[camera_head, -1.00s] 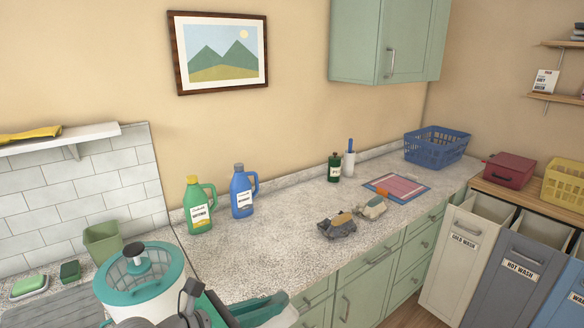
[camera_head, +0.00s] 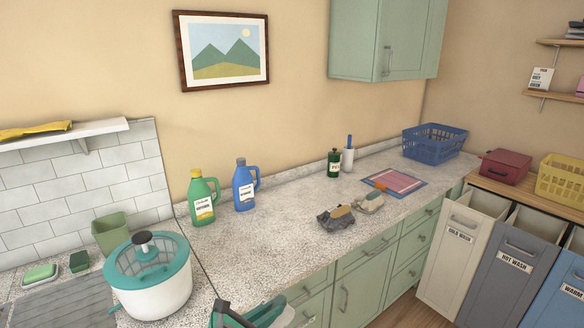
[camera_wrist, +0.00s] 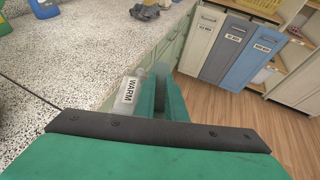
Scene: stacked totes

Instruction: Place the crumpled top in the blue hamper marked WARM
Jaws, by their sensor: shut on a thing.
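The blue hamper (camera_head: 551,300) marked WARM is last in the row at the lower right, partly cut off. It shows whole in the wrist view (camera_wrist: 247,64). Two crumpled cloths lie on the counter, a dark grey and tan one (camera_head: 337,222) and a beige and grey one (camera_head: 369,204). I cannot tell which is the top. My gripper (camera_wrist: 163,76), with green fingers, is shut in front of the counter edge, left of the hampers.
White COLD WASH (camera_head: 455,265) and grey HOT WASH (camera_head: 510,285) hampers stand left of the blue one. A teal-rimmed white tub (camera_head: 160,294), two detergent bottles and a blue basket (camera_head: 433,143) stand on the counter. Wooden floor lies clear before the hampers.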

